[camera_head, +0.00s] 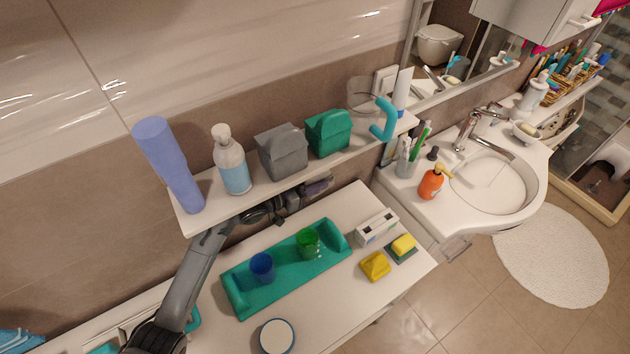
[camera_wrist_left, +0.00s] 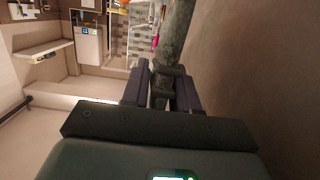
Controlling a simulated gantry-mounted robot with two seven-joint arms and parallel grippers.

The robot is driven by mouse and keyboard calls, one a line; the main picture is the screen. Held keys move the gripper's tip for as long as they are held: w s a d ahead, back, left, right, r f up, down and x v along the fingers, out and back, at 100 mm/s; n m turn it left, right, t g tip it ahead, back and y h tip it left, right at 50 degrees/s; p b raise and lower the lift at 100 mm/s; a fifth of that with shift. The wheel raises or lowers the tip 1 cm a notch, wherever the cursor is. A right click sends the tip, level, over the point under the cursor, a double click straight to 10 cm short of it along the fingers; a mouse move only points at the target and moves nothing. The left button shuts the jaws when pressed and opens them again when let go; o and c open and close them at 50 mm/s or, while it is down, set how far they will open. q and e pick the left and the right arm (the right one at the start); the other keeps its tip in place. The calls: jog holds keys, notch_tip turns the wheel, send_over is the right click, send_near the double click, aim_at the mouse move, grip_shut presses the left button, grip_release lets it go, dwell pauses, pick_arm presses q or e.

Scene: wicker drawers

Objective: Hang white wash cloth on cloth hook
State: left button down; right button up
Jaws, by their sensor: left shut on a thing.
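My left gripper (camera_head: 318,187) reaches in below the wall shelf, and the shelf partly hides it. In the left wrist view the left gripper (camera_wrist_left: 162,92) is shut on a dark grey-green thing (camera_wrist_left: 178,35), long and narrow, that runs up between its fingers. I cannot tell whether this is the wash cloth. No cloth that is plainly white and no cloth hook can be made out. My right gripper is not in view.
The wall shelf (camera_head: 290,183) bears bottles and boxes above my left arm. Below stands a white cabinet top (camera_head: 350,205) with a green tray (camera_head: 282,275), two cups and sponges. A washbasin (camera_head: 490,185) is at the right.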

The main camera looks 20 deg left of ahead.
pick_arm(q)
jog(key=shift+s+a+f, duration=0.15)
jog(key=shift+f, duration=0.65)
jog(key=c, duration=1.2)
grip_release()
jog(key=o, duration=0.4)
jog(key=shift+s+r, duration=0.1)
jog(key=shift+r, duration=0.2)
